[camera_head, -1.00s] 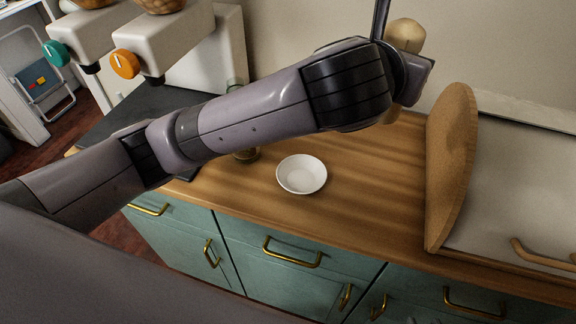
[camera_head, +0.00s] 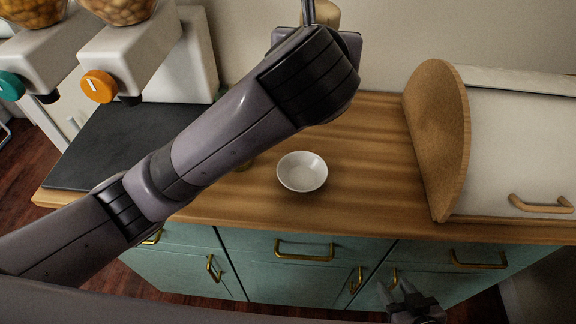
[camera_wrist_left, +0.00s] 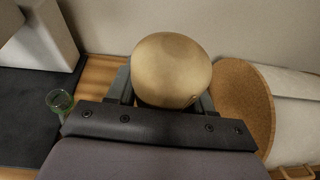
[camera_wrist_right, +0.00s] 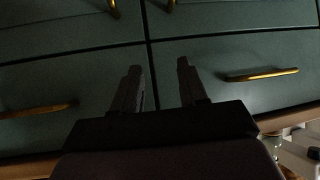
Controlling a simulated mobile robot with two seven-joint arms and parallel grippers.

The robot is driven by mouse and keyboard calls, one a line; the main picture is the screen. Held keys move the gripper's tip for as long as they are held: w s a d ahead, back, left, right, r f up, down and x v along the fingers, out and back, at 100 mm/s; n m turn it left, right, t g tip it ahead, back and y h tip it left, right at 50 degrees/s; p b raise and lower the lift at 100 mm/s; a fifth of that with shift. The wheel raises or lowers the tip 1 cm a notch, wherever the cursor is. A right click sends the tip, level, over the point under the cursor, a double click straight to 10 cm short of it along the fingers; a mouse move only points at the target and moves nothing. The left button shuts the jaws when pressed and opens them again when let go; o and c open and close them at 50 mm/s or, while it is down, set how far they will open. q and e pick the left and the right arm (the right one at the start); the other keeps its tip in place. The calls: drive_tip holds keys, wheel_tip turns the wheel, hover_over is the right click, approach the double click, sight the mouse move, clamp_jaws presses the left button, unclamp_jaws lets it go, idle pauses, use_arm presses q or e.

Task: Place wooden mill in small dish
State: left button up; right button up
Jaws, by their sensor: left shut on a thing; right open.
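The small dish (camera_head: 302,172) is a white round bowl on the wooden counter, empty, in the middle of the head view. The wooden mill (camera_wrist_left: 171,70) has a rounded tan top and fills the middle of the left wrist view, between the fingers of my left gripper (camera_wrist_left: 170,98), which is shut on it. In the head view only a bit of the mill (camera_head: 322,14) shows behind my left wrist, beyond the dish; its lower part is hidden. My right gripper (camera_head: 402,297) is open and empty, low in front of the cabinet drawers, and its fingers (camera_wrist_right: 160,85) show apart in the right wrist view.
A cream bread box with a round wooden side (camera_head: 437,140) stands on the right. Two dispensers (camera_head: 138,50) stand at the back left by a dark slab (camera_head: 120,140). A green glass (camera_wrist_left: 59,101) stands left of the mill.

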use_arm(q)
drive_tip(key=shift+a, duration=0.45)
drive_tip(key=shift+a+f, duration=0.1)
drive_tip(key=shift+f, duration=0.15)
drive_tip(key=b, duration=0.2)
hover_over(302, 170)
wheel_tip(302, 170, down, 19)
drive_tip(key=shift+f, duration=0.25)
use_arm(e)
drive_tip(key=shift+a+f, duration=0.25)
drive_tip(key=shift+f, duration=0.3)
drive_tip(key=shift+a+f, duration=0.2)
drive_tip(key=shift+f, duration=0.35)
use_arm(q)
drive_tip(key=shift+f, duration=0.15)
drive_tip(key=o, duration=1.2)
